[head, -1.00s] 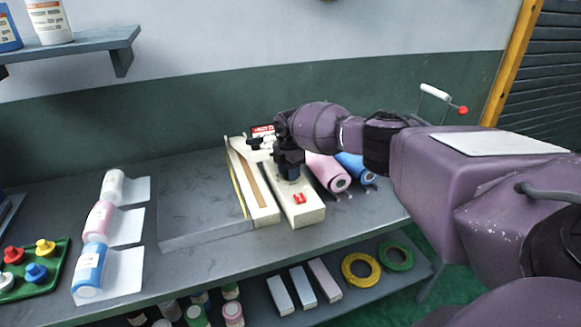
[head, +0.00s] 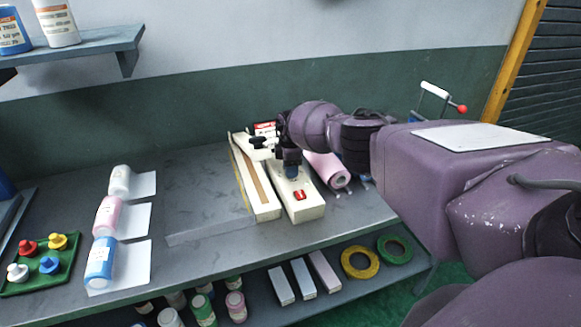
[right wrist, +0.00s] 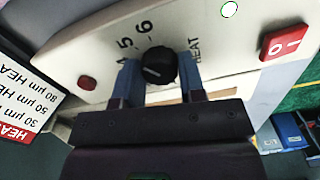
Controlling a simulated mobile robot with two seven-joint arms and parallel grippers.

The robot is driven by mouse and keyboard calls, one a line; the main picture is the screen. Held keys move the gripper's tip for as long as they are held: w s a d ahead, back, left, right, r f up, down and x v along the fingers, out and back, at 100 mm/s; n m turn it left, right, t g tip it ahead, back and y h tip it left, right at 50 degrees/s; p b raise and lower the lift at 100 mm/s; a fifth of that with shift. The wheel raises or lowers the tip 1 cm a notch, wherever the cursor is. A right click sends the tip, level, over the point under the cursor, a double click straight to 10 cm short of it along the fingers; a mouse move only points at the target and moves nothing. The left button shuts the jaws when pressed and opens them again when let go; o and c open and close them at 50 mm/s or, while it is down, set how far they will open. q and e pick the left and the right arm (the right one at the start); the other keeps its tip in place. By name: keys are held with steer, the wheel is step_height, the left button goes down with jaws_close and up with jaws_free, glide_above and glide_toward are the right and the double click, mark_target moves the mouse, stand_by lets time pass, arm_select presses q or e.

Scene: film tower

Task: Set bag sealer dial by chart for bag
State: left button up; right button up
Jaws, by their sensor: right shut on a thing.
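The bag sealer (head: 307,208) is a long cream unit on the grey bench in the head view, with a red switch (head: 299,195) near its front end. In the right wrist view its panel (right wrist: 215,30) shows a black dial (right wrist: 158,67) with the digits 5 and 6 and the word HEAT around it. My right gripper (right wrist: 160,80) is shut on the dial, one blue finger on each side. In the head view my right gripper (head: 291,165) hides the dial. The red and white chart (right wrist: 28,100) lists µm values beside HEAT. My left gripper is out of view.
Rolls of film, one pink (head: 330,170), lie right of the sealer. Boxes and tape rolls (head: 360,262) sit on the lower shelf.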

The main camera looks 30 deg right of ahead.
steer(key=o, duration=0.9)
steer(key=shift+o, duration=0.2)
steer(key=shift+r+p, duration=0.3)
steer(key=shift+r, duration=0.35)
step_height(320, 180, up, 4)
steer(key=shift+r+p, duration=0.15)
steer(key=shift+p, duration=0.65)
step_height(320, 180, up, 4)
steer(key=shift+f, duration=0.15)
steer(key=shift+r, duration=0.8)
